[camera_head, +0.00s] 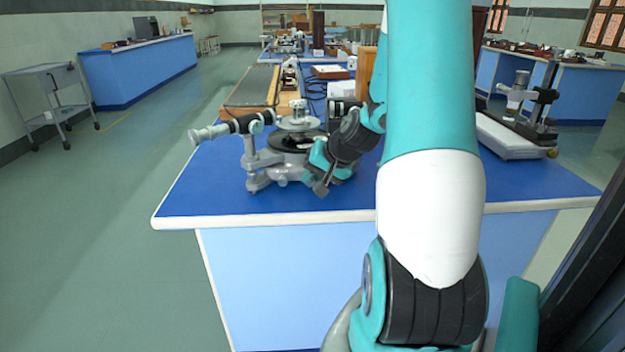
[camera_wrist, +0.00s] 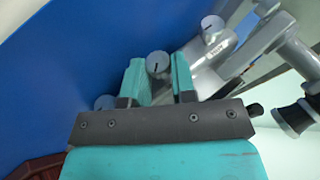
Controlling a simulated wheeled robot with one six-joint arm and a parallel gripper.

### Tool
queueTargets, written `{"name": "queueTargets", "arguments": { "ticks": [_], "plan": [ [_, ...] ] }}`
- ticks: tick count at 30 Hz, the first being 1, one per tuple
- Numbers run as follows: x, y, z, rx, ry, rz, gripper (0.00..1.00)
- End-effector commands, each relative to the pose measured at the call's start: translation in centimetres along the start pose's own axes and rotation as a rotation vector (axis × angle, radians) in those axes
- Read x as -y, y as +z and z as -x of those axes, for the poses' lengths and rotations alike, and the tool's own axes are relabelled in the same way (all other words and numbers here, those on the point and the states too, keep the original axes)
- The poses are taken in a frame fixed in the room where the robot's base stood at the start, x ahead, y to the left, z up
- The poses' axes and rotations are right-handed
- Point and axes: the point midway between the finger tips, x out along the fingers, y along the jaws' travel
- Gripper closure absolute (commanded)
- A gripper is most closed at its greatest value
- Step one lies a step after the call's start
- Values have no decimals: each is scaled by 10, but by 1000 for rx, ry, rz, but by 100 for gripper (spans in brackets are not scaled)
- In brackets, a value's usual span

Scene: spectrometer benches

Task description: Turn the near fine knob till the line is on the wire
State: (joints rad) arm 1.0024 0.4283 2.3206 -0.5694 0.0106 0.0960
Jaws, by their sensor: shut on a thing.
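In the head view my gripper (camera_head: 318,172) is low at the spectrometer's right side, and the knob is hidden there. The line and wire are not visible.
The bench's front edge (camera_head: 300,217) is just in front of the instrument. A wooden-edged board (camera_head: 250,88) lies behind it, and another instrument (camera_head: 520,120) stands at right. The bench top left of the spectrometer is bare. A grey trolley (camera_head: 50,95) is far left.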

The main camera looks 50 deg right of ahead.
Motion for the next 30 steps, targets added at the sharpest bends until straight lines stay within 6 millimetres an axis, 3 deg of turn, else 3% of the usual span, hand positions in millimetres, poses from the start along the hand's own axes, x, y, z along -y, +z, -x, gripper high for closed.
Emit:
{"name": "queueTargets", "arguments": {
  "ticks": [22, 23, 26, 30],
  "plan": [
    [-2, 0, 0, 1, -86, -36, 99],
    [-2, 0, 0, 1, -86, -36, 73],
    [-2, 0, 0, 1, -86, -36, 50],
    [-2, 0, 0, 1, -86, -36, 50]
  ]
}}
